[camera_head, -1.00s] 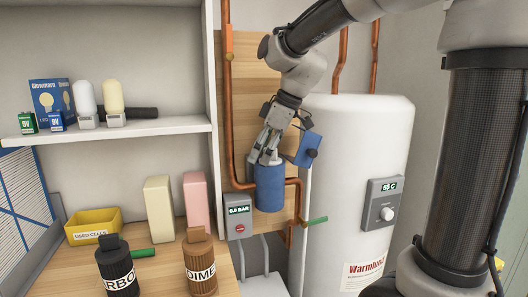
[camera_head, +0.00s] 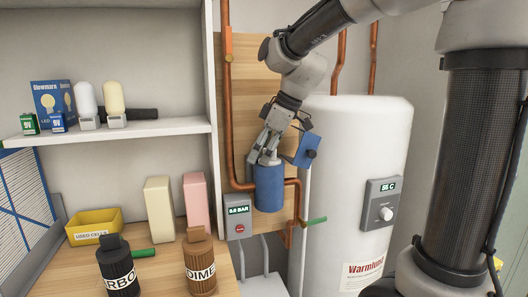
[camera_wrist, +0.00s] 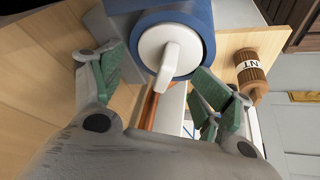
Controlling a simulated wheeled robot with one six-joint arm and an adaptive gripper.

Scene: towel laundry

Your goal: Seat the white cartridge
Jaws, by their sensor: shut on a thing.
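The white cartridge (camera_wrist: 168,52) shows in the wrist view as a round white top with a raised handle, inside the rim of the blue housing (camera_wrist: 203,18). In the head view, the blue housing (camera_head: 269,190) stands upright in front of the wooden backboard, with a little white (camera_head: 268,160) at its top. My gripper (camera_head: 266,153) points down from above. In the wrist view, my gripper's (camera_wrist: 163,80) green-padded fingers lie on both sides of the handle, and it is shut on the cartridge. How deep the cartridge sits is hidden by the housing.
Copper pipes (camera_head: 229,110) run beside the housing. A grey pressure gauge box (camera_head: 237,228) and a green-handled valve (camera_head: 314,221) are close below it. The white water heater (camera_head: 345,200) stands right. Black (camera_head: 118,265) and brown (camera_head: 200,265) cartridges stand on the bench at left.

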